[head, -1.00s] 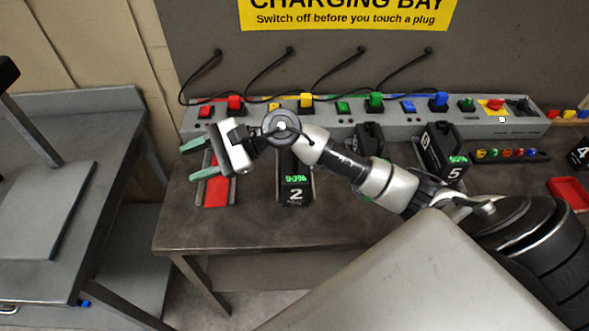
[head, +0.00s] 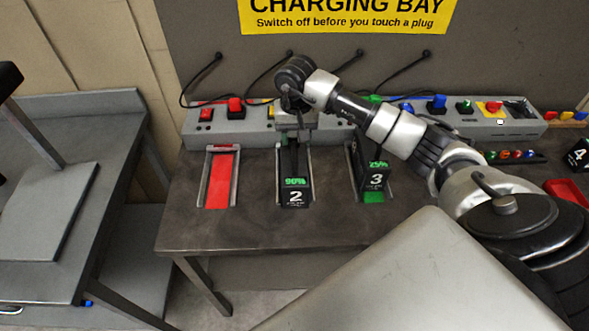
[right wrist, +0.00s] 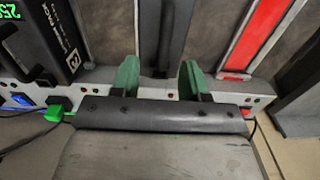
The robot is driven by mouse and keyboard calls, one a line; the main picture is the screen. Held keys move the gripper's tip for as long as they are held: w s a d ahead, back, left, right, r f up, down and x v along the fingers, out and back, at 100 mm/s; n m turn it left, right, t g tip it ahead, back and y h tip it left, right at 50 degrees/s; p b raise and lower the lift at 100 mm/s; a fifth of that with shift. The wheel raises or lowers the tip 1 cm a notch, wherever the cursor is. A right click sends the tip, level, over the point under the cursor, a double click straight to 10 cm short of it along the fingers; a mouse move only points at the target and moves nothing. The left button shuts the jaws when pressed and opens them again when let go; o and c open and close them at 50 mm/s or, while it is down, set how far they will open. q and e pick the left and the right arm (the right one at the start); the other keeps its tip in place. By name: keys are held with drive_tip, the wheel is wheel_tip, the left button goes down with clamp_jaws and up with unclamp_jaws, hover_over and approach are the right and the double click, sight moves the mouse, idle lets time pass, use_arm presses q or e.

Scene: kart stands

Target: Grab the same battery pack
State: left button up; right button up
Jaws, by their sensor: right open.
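Battery pack 2 (head: 295,191), black with a green 90% display, sits in the middle-left slot of the bench. Battery pack 3 (head: 374,180), showing 25%, is in the slot to its right; it also shows at the left of the right wrist view (right wrist: 58,38). My right gripper (head: 294,136) is at the rear end of pack 2's slot, before the charger strip. Its green fingers (right wrist: 158,78) are apart in the right wrist view, with a dark strip visible beyond the gap; contact cannot be told. My left gripper is not in view.
An empty red slot (head: 219,180) lies left of pack 2. The charger strip (head: 262,139), with coloured plugs and switches, runs along the back. Pack 4 (head: 579,155) is at the far right. A grey side table (head: 80,120) stands at left. The bench front is clear.

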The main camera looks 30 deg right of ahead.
sight(294, 147)
drive_tip(key=f+p, duration=0.3)
drive_tip(key=f, duration=0.1)
drive_tip(key=shift+a+f, duration=0.1)
drive_tip(key=shift+a, duration=0.15)
drive_tip(key=shift+w+d+f, duration=0.1)
drive_tip(key=shift+f, duration=0.55)
clamp_jaws()
idle(0.5)
drive_tip(key=shift+w+r, duration=0.1)
drive_tip(key=shift+r, duration=0.15)
drive_tip(key=shift+f, duration=0.1)
